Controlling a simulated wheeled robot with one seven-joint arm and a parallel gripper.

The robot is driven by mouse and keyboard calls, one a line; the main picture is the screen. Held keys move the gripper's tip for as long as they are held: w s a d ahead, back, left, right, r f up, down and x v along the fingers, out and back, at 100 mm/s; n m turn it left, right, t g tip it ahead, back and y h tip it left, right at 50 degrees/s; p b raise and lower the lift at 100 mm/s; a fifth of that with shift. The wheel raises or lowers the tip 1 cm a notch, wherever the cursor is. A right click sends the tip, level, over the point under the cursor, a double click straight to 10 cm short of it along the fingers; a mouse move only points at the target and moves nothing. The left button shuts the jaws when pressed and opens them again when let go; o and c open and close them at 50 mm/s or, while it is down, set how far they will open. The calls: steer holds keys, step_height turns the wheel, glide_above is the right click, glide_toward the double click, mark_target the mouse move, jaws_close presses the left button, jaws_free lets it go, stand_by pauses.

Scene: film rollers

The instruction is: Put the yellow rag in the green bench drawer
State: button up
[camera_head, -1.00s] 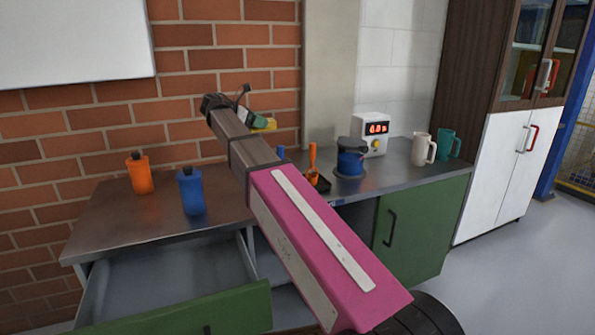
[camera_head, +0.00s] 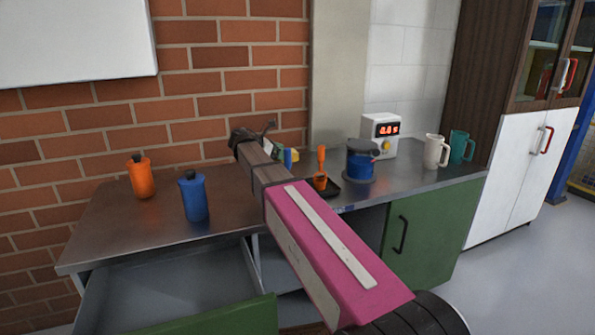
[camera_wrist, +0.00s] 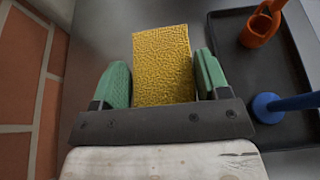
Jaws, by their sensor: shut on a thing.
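My gripper (camera_wrist: 162,85) has green fingers and is shut on the yellow rag (camera_wrist: 163,62), a textured yellow piece standing out between them in the wrist view. In the head view the rag (camera_head: 295,155) is a small yellow patch by my gripper, low over the back of the bench; my arm hides most of it. I cannot tell whether the rag touches the bench top. The green bench drawer (camera_head: 228,318) is pulled open at the lower left of the head view. Its visible grey inside looks empty; my arm covers its right side.
An orange bottle (camera_head: 141,178) and a blue bottle (camera_head: 194,198) stand on the bench top (camera_head: 120,225) above the drawer. A black tray (camera_wrist: 275,95) with orange and blue tools lies right of my gripper. A blue pot (camera_head: 361,160), meter (camera_head: 381,133) and two mugs stand farther right.

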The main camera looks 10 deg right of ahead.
mark_target(296, 159)
steer(key=d+f, duration=0.2)
steer(key=d, duration=0.1)
steer(key=d+f, duration=0.1)
steer(key=d, duration=0.1)
steer(key=shift+s+d+f, duration=0.1)
steer(key=shift+s+d, duration=0.1)
steer(key=shift+d, duration=0.05)
steer(key=shift+f, duration=2)
steer(key=shift+f, duration=0.15)
steer(key=o, duration=0.9)
